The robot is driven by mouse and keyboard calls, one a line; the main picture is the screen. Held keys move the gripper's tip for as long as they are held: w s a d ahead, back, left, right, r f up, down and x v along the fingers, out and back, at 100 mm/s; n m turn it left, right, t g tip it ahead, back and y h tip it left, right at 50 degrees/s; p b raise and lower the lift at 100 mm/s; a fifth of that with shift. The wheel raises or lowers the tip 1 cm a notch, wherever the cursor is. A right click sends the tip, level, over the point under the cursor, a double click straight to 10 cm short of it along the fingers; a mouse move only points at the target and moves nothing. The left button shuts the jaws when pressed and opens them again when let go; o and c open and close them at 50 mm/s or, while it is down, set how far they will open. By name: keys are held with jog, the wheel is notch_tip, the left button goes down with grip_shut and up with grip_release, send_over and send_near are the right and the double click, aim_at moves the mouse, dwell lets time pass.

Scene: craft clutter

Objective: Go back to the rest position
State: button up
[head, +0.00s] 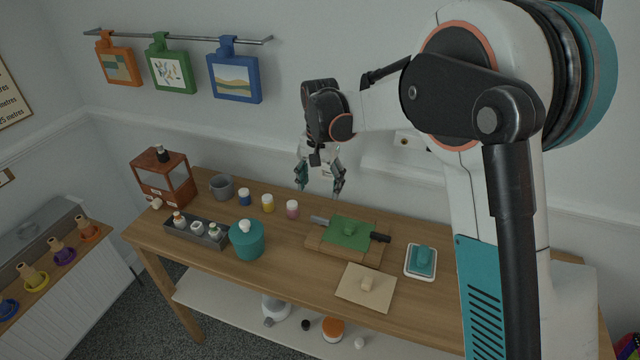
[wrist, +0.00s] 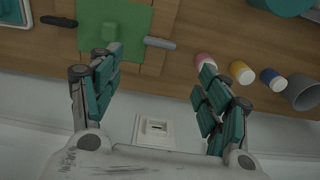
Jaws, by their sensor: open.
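My gripper (head: 319,187) hangs above the back edge of the wooden table (head: 290,270), its fingers pointing down. In the wrist view my gripper (wrist: 160,88) has its two teal-padded fingers spread wide apart, with nothing between them. Below and in front of it a green mat (head: 347,233) with a green knob lies on a wooden board (head: 318,247). A black-handled tool (head: 380,237) sticks out from the mat's right side, and a grey end (head: 319,220) shows at its left.
Small paint jars (head: 267,203) and a grey cup (head: 221,187) stand at the back left. A teal pot (head: 246,240), a dark tray (head: 190,234) and a wooden cabinet (head: 163,178) are left. A white-edged teal block dish (head: 421,262) and beige sheet (head: 358,291) are right and front.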

jog(key=s+d+r+n+t, duration=0.2)
jog(key=s+d+r+t, duration=0.2)
jog(key=s+d+r, duration=1)
jog(key=s+d+f+n+t, duration=0.1)
jog(key=s+d, duration=0.1)
jog(key=s, duration=0.6)
jog(key=s+d+f+n+t, duration=0.1)
jog(key=s+d+f+t, duration=0.1)
jog(key=s, duration=0.7)
jog(key=shift+d, duration=0.7)
jog(key=shift+s, duration=0.1)
